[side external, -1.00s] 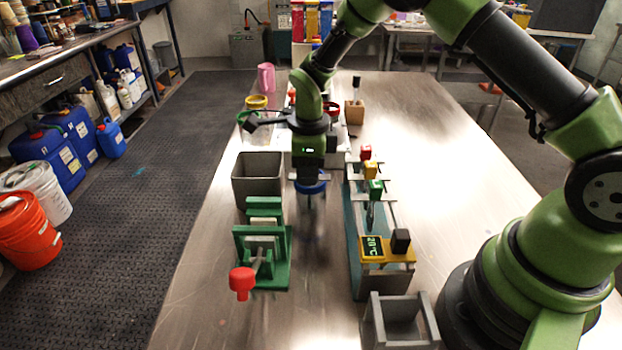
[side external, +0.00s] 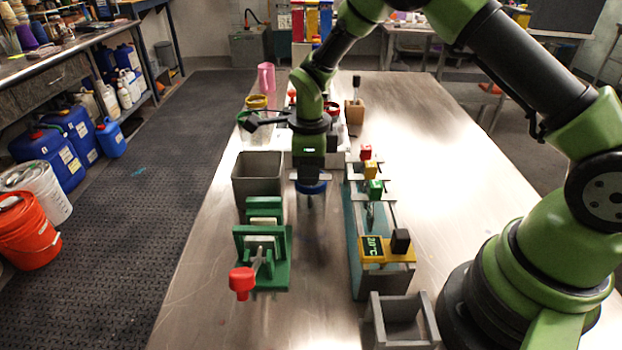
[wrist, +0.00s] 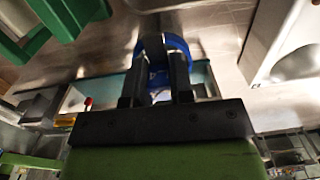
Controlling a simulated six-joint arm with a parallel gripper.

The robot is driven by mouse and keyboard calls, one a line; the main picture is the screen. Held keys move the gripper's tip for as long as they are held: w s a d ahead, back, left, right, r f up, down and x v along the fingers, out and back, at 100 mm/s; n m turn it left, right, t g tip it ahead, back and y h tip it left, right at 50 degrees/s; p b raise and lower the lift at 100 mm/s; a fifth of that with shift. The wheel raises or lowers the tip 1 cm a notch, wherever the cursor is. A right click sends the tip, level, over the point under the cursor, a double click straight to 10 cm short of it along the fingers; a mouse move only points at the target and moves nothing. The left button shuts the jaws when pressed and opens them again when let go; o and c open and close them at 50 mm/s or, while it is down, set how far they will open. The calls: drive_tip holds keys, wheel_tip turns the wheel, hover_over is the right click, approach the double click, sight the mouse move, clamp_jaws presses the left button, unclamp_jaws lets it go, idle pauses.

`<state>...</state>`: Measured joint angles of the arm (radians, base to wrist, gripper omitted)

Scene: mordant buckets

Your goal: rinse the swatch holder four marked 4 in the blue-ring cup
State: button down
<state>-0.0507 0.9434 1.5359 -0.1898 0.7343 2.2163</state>
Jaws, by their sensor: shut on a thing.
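In the wrist view the fingers (wrist: 157,76) are shut on a small blue piece (wrist: 158,80), which I take to be the swatch holder's handle. The number on the holder is not readable. The lower part of the holder is hidden by the fingers and cup, so I cannot tell how deep it sits.
A grey square bin (side external: 258,174) and a green press with a red knob (side external: 242,280) stand left of the cup. To the right is a long bath (side external: 355,235) with red, yellow and green holders. A grey open stand (side external: 400,322) is in front. The far right table is clear.

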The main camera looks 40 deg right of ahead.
drive_tip(key=shift+s+f, duration=0.45)
drive_tip(key=shift+f, duration=0.15)
drive_tip(key=shift+r, duration=0.25)
drive_tip(key=shift+f, duration=0.35)
idle(0.9)
drive_tip(key=shift+w+r, duration=0.15)
drive_tip(key=shift+r, duration=3.45)
drive_tip(key=shift+r, duration=0.15)
drive_tip(key=shift+r, duration=1.4)
